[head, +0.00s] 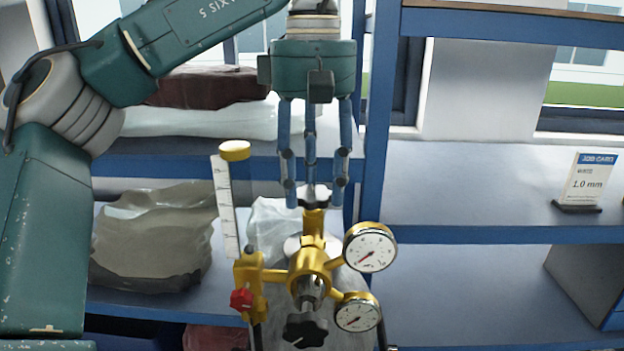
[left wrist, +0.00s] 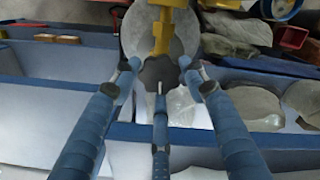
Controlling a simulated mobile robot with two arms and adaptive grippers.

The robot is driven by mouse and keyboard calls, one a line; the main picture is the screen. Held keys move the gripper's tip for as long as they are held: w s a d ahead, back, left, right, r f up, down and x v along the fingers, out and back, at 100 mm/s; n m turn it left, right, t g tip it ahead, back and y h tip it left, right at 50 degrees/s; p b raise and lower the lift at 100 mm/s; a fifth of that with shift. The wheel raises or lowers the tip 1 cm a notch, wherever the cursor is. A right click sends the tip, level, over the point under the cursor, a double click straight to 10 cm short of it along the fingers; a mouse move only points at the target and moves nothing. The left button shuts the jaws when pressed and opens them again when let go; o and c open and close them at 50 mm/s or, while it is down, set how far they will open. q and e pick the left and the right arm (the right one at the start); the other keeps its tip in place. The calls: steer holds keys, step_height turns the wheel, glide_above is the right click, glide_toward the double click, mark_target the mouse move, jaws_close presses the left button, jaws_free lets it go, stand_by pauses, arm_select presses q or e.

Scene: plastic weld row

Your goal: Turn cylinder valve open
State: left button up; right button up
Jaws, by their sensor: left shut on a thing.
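The cylinder valve (head: 313,222) is a brass stem with a small dark-and-silver handwheel (head: 314,194) on top. My left gripper (head: 314,190) points straight down, with its blue fingers closed around this handwheel. In the left wrist view, the fingertips (left wrist: 159,76) sit around the dark handwheel, and the brass valve body (left wrist: 162,28) lies beyond it. A brass regulator (head: 308,263) with two white dial gauges (head: 370,247) (head: 357,312) is joined to the valve. The grey cylinder (left wrist: 132,32) is partly hidden below it. My right gripper is not in view.
A flowmeter tube (head: 227,205) with a yellow cap stands left of the valve, above a red knob (head: 241,299). A black knob (head: 305,331) is at the regulator's front. Blue shelving (head: 470,236) with wrapped bags (head: 155,240) stands behind. A job card (head: 587,180) stands on the right shelf.

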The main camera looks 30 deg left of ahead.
arm_select(q)
steer(key=n, duration=0.6)
steer(key=shift+d+f+n, duration=0.1)
steer(key=shift+d+n, duration=0.05)
steer(key=shift+n, duration=0.15)
steer(key=n, duration=0.3)
steer(key=shift+n, duration=0.4)
steer(key=n, duration=0.3)
steer(key=shift+n, duration=0.3)
steer(key=n, duration=0.5)
steer(key=shift+w+r, duration=0.1)
steer(key=shift+r, duration=0.1)
steer(key=shift+r+n, duration=0.15)
steer(key=shift+n, duration=1.75)
